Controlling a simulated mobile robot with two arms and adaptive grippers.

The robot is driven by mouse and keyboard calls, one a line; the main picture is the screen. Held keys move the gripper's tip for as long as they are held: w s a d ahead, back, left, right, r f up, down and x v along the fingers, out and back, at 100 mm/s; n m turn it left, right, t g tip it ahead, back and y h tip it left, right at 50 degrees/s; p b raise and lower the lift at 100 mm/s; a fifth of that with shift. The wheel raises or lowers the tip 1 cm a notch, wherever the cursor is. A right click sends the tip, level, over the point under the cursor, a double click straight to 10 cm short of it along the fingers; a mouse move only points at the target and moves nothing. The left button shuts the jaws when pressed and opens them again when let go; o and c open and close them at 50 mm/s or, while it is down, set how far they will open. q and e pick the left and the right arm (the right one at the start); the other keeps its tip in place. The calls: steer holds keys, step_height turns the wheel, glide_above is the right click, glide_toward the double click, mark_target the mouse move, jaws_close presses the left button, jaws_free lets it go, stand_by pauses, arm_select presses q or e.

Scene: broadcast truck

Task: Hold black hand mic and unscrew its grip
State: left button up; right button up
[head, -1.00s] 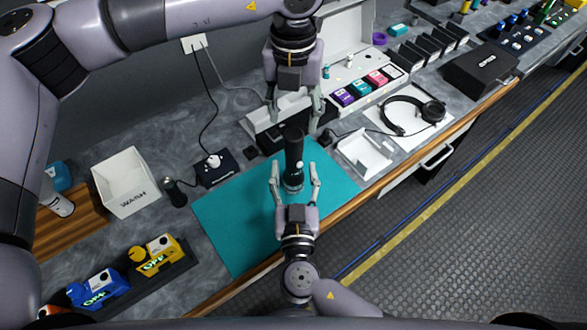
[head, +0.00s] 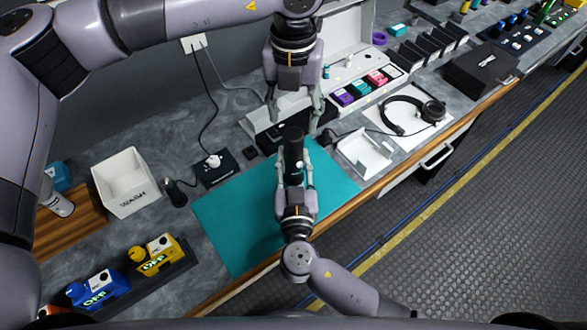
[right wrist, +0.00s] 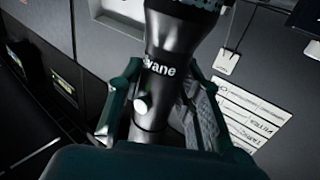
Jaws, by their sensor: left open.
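The black hand mic (head: 293,151) is over the teal mat with its head toward the back. In the right wrist view its dark body (right wrist: 161,75) carries white lettering, partly reading "vane", and a pale round button, with the mesh head at the top edge. My right gripper (head: 294,172) has one finger on each side of the mic's lower part. Whether both fingers press on it is unclear. My left gripper (head: 294,112) is open and empty behind the mic's head, pointing down toward it. The lower end of the mic is hidden by my right gripper.
The teal mat (head: 235,220) is bare to the left. A white bin (head: 125,183) and yellow and blue devices stand further left. To the right are a white tray (head: 366,153), headphones (head: 412,112) and a case with coloured packs. A small black device (head: 214,168) has a cable.

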jaws_close()
